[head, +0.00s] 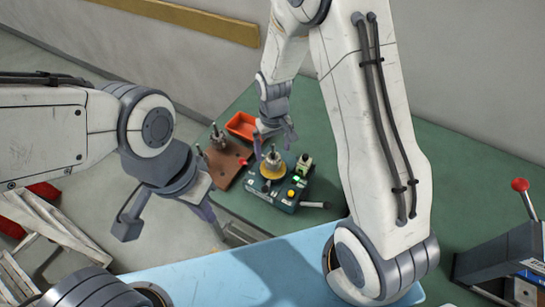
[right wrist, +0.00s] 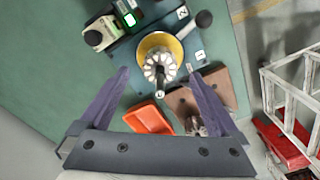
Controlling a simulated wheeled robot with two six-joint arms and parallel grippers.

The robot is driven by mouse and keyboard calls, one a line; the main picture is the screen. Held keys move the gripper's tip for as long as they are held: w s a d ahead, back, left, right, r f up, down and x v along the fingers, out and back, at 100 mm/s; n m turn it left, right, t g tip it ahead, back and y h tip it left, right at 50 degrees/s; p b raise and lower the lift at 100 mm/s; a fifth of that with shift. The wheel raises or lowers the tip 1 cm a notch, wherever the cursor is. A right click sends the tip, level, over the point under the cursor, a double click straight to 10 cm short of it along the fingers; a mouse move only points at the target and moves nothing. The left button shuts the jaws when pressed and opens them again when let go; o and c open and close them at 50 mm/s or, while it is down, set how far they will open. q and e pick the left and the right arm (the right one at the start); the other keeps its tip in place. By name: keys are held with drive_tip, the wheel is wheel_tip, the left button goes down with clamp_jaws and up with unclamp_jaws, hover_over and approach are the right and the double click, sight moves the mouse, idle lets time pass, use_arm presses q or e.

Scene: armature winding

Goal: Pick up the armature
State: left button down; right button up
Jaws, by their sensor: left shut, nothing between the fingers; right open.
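An armature (head: 272,159) stands upright on the yellow disc (head: 270,172) of a dark winding machine (head: 284,195). In the right wrist view this armature (right wrist: 158,68) shows from above with its shaft end up. A second similar part (head: 217,137) stands on a brown board (head: 222,168); in the right wrist view it is partly hidden by my gripper. My right gripper (head: 275,138) is open above the machine; in its wrist view the armature appears between the purple fingertips, without visible contact. My left gripper (head: 206,212) is shut and empty, off the table's left edge.
An orange-red bin (head: 242,125) sits behind the brown board on the green table (head: 440,150). A device with a red-knobbed lever (head: 519,185) stands at the right. A white ladder (head: 50,225) is at the left.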

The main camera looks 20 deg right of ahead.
wheel_tip(320, 180, down, 2)
clamp_jaws()
idle(0.4)
drive_tip(key=shift+r, duration=0.1)
